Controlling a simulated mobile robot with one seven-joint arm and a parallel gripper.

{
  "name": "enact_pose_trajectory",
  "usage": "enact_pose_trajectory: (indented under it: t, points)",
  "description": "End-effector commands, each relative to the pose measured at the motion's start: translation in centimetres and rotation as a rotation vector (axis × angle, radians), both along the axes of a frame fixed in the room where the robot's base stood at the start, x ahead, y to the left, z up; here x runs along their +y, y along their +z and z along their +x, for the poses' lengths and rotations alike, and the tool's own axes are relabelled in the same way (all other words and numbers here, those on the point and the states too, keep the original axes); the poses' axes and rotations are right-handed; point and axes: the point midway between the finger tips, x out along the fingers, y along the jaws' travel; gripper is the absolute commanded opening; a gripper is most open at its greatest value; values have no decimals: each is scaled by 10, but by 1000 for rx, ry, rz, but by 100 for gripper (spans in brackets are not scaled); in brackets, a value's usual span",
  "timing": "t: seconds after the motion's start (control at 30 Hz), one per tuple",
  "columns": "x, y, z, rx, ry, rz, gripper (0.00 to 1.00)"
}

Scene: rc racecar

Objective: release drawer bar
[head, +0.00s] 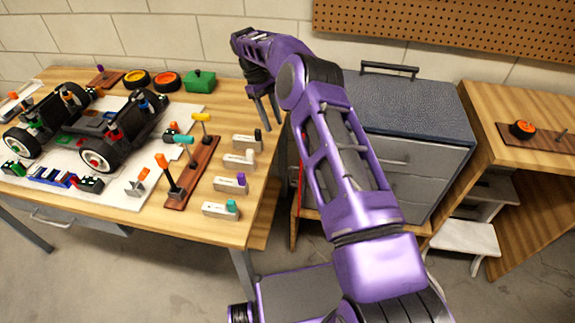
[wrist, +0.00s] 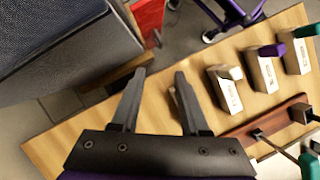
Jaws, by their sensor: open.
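The grey drawer cabinet (head: 425,185) stands right of the workbench, with a dark blue top and a drawer handle (head: 392,160) on its front. Its dark top (wrist: 55,40) fills the upper left of the wrist view. A red part (wrist: 147,20) shows beside the cabinet; I cannot tell whether it belongs to a drawer bar. No separate bar is clearly visible, and my arm hides the cabinet's left side in the head view. My gripper (head: 262,112) is open and empty over the bench's right end, its fingers (wrist: 160,75) pointing toward the cabinet side.
Several small labelled blocks (head: 230,184) stand along the bench edge, one partly behind a finger. A brown tool rack (head: 192,175) stands beside them. A model car chassis (head: 85,125) and a green box (head: 199,80) lie left. A wooden desk (head: 515,105) stands right.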

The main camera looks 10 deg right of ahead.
Motion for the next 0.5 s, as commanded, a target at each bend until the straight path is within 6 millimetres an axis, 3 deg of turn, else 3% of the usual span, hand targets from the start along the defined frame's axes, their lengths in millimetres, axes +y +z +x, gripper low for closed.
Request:
enact_pose_trajectory:
  t: [0.27,0.5]
  points:
    - [-7,-25,-11,13,-4,-1,45]
    - [-19,-73,-27,14,-3,0,45]
